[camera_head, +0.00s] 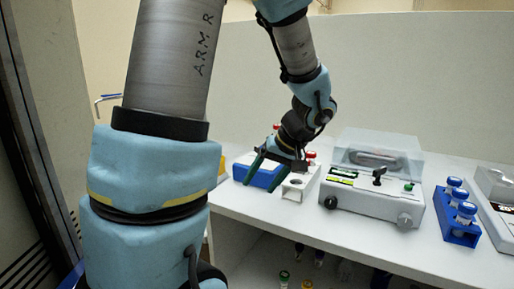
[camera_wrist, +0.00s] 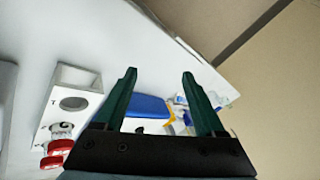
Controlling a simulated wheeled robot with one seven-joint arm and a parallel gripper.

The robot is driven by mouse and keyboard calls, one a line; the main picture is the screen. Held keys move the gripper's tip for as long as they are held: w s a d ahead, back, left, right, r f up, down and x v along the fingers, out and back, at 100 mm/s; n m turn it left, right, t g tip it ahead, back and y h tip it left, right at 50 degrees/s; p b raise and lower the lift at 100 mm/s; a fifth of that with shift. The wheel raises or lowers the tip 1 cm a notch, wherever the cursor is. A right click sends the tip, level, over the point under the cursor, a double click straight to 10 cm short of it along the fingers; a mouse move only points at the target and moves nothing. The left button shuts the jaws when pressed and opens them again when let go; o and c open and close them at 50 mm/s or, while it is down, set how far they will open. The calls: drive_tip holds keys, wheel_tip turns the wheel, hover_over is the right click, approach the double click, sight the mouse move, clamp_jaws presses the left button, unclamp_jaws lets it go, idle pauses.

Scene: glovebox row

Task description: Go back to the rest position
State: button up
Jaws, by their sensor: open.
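My gripper (camera_head: 268,170) hangs at the end of my bent arm over the left part of the white bench. Its two green fingers also show in the wrist view (camera_wrist: 160,82), spread apart with nothing between them.

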drive_tip(key=s+a+f+m+g+h+p, duration=0.1)
drive_tip(key=s+a+f+m+h, duration=0.1)
drive_tip(key=s+a+h, duration=0.3)
drive_tip(key=shift+s+a+f, duration=0.5)
drive_tip(key=shift+s+a, duration=0.25)
drive_tip(key=shift+a, duration=0.75)
